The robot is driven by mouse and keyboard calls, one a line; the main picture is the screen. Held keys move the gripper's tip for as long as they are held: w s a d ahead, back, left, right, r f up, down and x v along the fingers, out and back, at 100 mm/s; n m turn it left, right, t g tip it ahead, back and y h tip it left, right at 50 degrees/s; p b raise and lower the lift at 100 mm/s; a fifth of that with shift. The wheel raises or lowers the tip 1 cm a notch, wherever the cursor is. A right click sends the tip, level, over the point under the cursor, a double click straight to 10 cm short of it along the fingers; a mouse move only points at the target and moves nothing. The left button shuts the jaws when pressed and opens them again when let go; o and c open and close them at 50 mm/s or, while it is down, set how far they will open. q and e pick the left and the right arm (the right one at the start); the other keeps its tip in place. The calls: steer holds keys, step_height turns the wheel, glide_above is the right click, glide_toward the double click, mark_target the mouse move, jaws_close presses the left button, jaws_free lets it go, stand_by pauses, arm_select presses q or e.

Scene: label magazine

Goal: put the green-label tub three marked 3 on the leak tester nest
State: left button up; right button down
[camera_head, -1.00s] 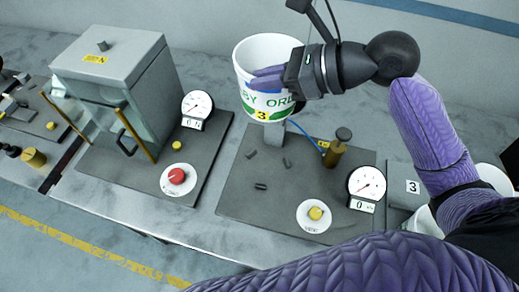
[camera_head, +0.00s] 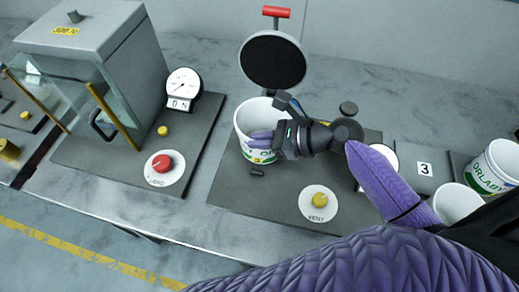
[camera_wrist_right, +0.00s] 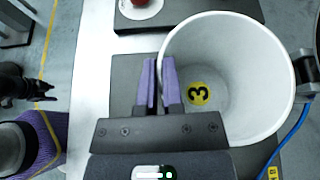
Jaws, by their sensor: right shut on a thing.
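The white tub (camera_head: 243,120) has green lettering. In the right wrist view a yellow spot marked 3 (camera_wrist_right: 198,93) shows inside the open tub (camera_wrist_right: 262,85). My right gripper (camera_head: 262,138) is shut on the tub's wall, one finger inside and one outside. The tub is upright over the leak tester's dark base plate (camera_head: 228,185), in front of the raised round black lid (camera_head: 272,62) with its red handle. The tub hides the nest under it, and I cannot tell whether it touches down.
A yellow vent button (camera_head: 320,199) is near the plate's front. A force tester cabinet (camera_head: 95,35), gauge (camera_head: 184,85) and red button (camera_head: 161,163) stand left. At right are a plate marked 3 (camera_head: 424,168) and other white tubs (camera_head: 493,168). A blue hose (camera_wrist_right: 292,132) runs beside the tub.

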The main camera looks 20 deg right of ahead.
step_height(320, 180, down, 3)
steer(key=shift+r+b, duration=0.1)
steer(key=shift+b, duration=0.25)
arm_select(q)
steer(key=shift+a+f, duration=0.1)
steer(key=shift+f, duration=0.5)
arm_select(e)
steer(key=shift+r, duration=0.1)
steer(key=c, duration=0.9)
jaws_free()
arm_select(q)
steer(key=shift+d, duration=0.45)
arm_select(e)
steer(key=shift+o, duration=0.7)
arm_select(q)
steer(key=shift+r+p, duration=0.8)
steer(key=shift+p, duration=0.1)
arm_select(e)
steer(key=v, duration=1.2)
